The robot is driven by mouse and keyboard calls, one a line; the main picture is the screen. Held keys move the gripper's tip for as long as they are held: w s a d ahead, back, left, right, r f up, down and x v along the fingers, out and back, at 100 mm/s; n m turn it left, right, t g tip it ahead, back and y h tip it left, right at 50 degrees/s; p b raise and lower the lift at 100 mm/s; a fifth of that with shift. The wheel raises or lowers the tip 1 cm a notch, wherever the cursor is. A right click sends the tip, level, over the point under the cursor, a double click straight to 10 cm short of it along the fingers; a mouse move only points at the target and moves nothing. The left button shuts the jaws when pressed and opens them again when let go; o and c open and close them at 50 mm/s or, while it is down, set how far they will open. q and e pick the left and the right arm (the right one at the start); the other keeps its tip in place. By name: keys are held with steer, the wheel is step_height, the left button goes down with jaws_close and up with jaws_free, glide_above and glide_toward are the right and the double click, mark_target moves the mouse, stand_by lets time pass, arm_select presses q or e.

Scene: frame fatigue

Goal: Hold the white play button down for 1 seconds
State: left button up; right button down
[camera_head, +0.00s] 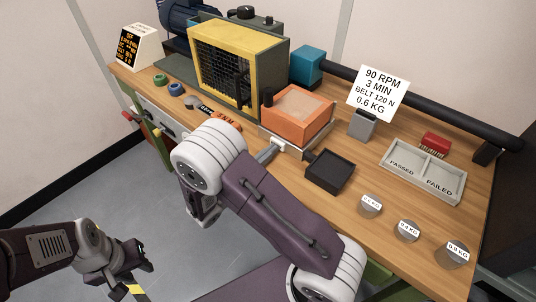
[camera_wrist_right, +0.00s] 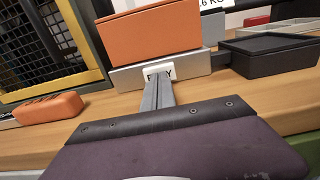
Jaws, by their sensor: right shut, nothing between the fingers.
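The white play button (camera_wrist_right: 147,76) shows in the right wrist view on the front of a grey base (camera_wrist_right: 125,78) under an orange block (camera_wrist_right: 150,35). My right gripper (camera_wrist_right: 161,80) is shut and empty. Its fingertips overlap the middle of the button and hide part of its lettering. They are at or very near its face; I cannot tell whether it is pressed in. In the head view the right fingertips (camera_head: 277,147) reach the base's front below the orange block (camera_head: 297,112). My left gripper (camera_head: 138,258) hangs low over the floor, away from the bench; its jaw state is unclear.
A black tray (camera_head: 330,172) stands right of the base. Labelled weights (camera_head: 407,230) and a passed/failed tray (camera_head: 423,170) are on the right. A sign (camera_head: 379,93) stands behind.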

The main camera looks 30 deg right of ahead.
steer(key=shift+d, duration=0.1)
steer(key=shift+r, duration=0.1)
steer(key=shift+w+d+r+p, duration=0.2)
steer(key=shift+d+p, duration=0.2)
steer(key=shift+p, duration=0.15)
steer(key=shift+d+f, duration=0.1)
steer(key=shift+d, duration=0.05)
stand_by(1.0)
